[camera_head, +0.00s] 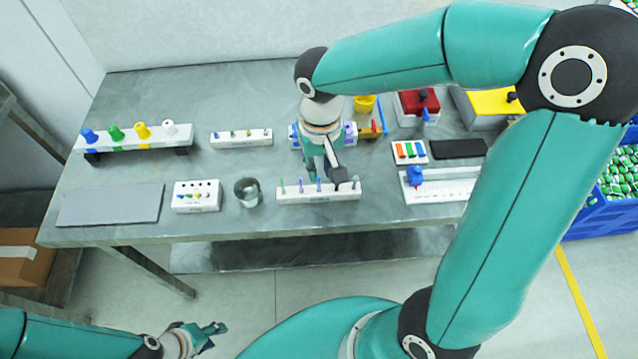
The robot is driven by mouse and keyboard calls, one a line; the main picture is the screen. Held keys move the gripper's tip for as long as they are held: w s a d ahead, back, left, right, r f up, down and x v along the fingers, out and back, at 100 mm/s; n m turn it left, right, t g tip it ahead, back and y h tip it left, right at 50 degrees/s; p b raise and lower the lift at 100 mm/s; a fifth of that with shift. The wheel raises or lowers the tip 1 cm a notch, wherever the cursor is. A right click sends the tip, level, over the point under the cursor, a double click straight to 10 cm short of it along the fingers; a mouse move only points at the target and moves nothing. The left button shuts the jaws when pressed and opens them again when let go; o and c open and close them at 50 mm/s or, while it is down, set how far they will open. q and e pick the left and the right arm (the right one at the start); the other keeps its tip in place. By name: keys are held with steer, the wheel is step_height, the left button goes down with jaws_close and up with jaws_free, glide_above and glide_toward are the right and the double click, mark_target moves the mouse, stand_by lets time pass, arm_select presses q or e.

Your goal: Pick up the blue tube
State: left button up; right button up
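A white rack (340,196) stands at the front middle of the grey table and holds several thin upright tubes. A blue tube (319,184) stands in it near the middle, beside a purple tube (301,184) and a green tube (282,186). My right gripper (338,178) points down over the right half of the rack, close to the blue tube.
A glass beaker (247,192) and a small white block with holes (197,196) stand left of the rack. A white scale with a blue slider (440,186) stands to its right. A grey mat (110,205) lies at the left front.

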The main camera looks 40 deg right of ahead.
mark_target(319, 177)
steer(key=shift+w+f+p, duration=0.2)
steer(key=shift+f+p, duration=0.25)
steer(key=shift+f, duration=2.2)
jaws_close()
